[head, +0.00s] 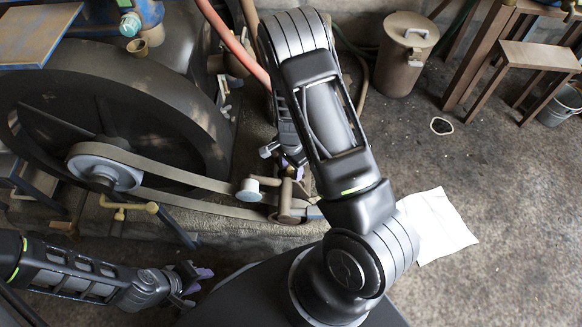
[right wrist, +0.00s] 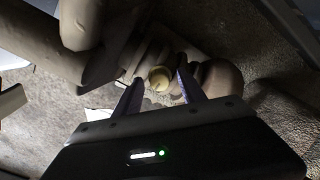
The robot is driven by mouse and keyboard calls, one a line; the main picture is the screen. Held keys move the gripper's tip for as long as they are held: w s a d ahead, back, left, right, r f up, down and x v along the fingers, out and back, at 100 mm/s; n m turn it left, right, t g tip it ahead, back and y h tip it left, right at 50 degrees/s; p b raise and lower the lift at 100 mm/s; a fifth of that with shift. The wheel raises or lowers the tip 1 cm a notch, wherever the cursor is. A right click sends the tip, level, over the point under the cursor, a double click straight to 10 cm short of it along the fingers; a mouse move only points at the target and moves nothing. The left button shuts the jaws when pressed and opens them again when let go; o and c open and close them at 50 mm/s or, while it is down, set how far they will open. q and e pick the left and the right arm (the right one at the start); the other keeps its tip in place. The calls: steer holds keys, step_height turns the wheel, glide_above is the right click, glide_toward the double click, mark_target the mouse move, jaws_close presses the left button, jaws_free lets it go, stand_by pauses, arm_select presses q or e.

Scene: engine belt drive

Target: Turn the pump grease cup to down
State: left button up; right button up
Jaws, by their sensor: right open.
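The pump (head: 288,207) sits at the end of the belt, low on the engine's right side. In the right wrist view a small round brass-coloured cup (right wrist: 160,78), which looks like the pump grease cup, lies between the two purple-padded fingers of my right gripper (right wrist: 161,84). The jaws are open around it; I cannot tell whether either finger touches it. In the head view my right gripper (head: 285,160) is just above the pump, and the cup is not clear there. My left gripper (head: 194,284) is open and empty at the lower left, away from the pump.
A large dark flywheel (head: 150,85) and pulley (head: 104,168) with a belt stand at the left. A pale round-topped fitting (head: 248,189) is left of the pump. A lidded can (head: 404,55), a wooden stool (head: 538,55) and a white sheet (head: 436,225) are to the right on open floor.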

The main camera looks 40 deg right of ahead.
mark_target(291, 170)
steer(key=shift+r, duration=0.1)
step_height(291, 170, up, 8)
steer(key=shift+f+p, duration=0.2)
steer(key=shift+p, duration=0.9)
steer(key=shift+r, duration=0.1)
